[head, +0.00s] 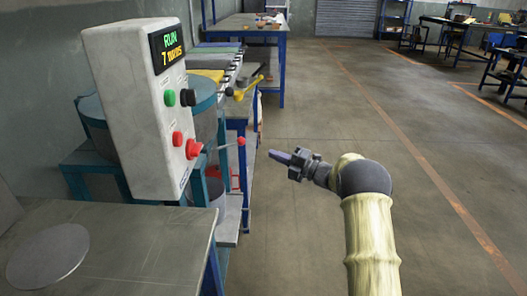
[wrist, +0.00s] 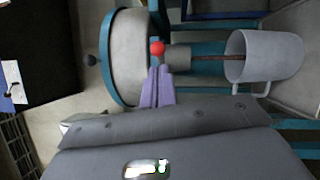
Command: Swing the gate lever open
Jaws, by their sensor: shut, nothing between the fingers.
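The gate lever is a thin rod with a red ball (head: 241,141) on its end, sticking out to the right from behind the control box in the head view. In the wrist view the red ball (wrist: 157,48) shows just beyond my fingertips, in front of the round drum (wrist: 124,58) and its outlet. My gripper (head: 275,155) is shut and empty, pointing left toward the ball with a visible gap in the head view. Its purple fingers (wrist: 157,88) lie together in the wrist view. The lever's pivot is hidden in the head view.
A control box (head: 138,115) with a RUN display and buttons stands at the left. A grey table (head: 130,240) with a round disc is in front. A bucket (wrist: 262,62) is by the outlet.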

